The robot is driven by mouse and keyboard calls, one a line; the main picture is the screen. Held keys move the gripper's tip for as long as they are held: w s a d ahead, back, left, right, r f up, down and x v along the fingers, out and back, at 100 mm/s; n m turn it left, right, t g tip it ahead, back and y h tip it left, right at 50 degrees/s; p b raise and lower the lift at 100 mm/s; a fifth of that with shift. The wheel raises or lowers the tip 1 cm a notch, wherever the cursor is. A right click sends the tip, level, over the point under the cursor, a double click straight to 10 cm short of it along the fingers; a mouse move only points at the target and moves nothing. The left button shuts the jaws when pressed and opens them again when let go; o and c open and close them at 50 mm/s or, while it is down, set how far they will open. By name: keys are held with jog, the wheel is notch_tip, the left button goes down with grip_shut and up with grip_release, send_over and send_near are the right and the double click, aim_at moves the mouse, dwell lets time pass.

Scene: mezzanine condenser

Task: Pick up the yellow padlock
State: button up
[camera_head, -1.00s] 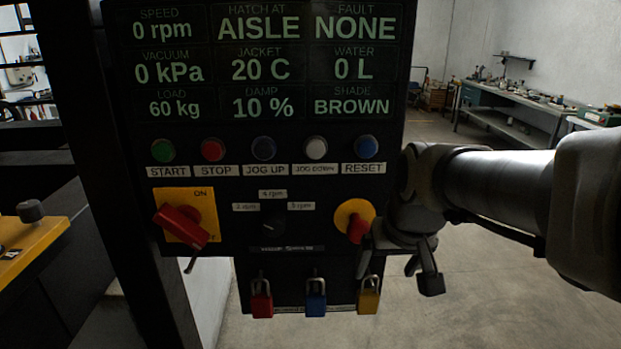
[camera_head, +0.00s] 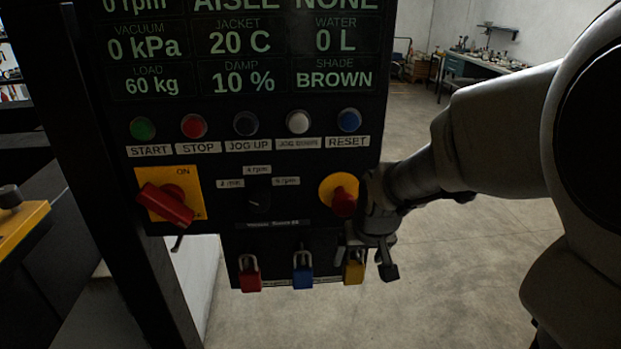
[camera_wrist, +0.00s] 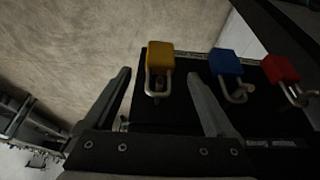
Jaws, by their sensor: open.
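The yellow padlock (camera_head: 354,271) hangs at the right end of a row of three on the lower black panel. In the wrist view the yellow padlock (camera_wrist: 160,57) shows its body and steel shackle, lying ahead of and between the two fingers in the picture. My gripper (camera_head: 365,262) is open and close to it, partly overlapping its upper part in the head view. In the wrist view my gripper (camera_wrist: 164,85) has both fingers apart with nothing held. I cannot tell whether a finger touches the padlock.
A blue padlock (camera_head: 303,277) and a red padlock (camera_head: 250,279) hang to the left. Above are a red-and-yellow stop knob (camera_head: 343,200), a red rotary switch (camera_head: 168,204) and a row of buttons. Open floor (camera_head: 450,290) lies to the right.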

aim_at(355, 266)
jog(key=shift+b+x, duration=0.4)
jog(key=shift+x, duration=2.55)
jog(key=shift+c, duration=0.3)
jog(key=shift+r, duration=0.1)
grip_shut()
